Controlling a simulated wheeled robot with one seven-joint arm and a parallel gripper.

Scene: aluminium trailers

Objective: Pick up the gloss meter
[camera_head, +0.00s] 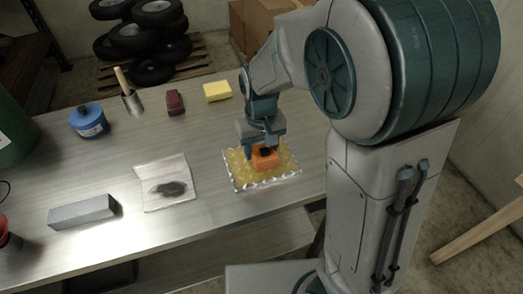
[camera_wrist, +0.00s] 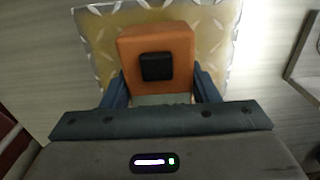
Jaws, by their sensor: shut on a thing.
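The gloss meter looks like an orange block with a black square on it (camera_head: 265,161), over the yellowish plate with a bright patterned rim (camera_head: 232,176) on the bench. In the wrist view the gloss meter (camera_wrist: 156,45) sits between the blue fingers, and the plate (camera_wrist: 220,45) shows behind it. My gripper (camera_head: 262,143) reaches down onto the gloss meter from above and is shut on it; its fingers also show in the wrist view (camera_wrist: 160,90). I cannot tell whether the gloss meter touches the plate.
On the metal bench (camera_head: 130,140) are a white cloth with a dark smear (camera_head: 155,170), a grey bar (camera_head: 83,212), a blue tin (camera_head: 89,120), a dark red block (camera_head: 175,102), a yellow sponge (camera_head: 217,91) and a pot with a wooden handle (camera_head: 131,100). Tyres (camera_head: 140,40) lie behind.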

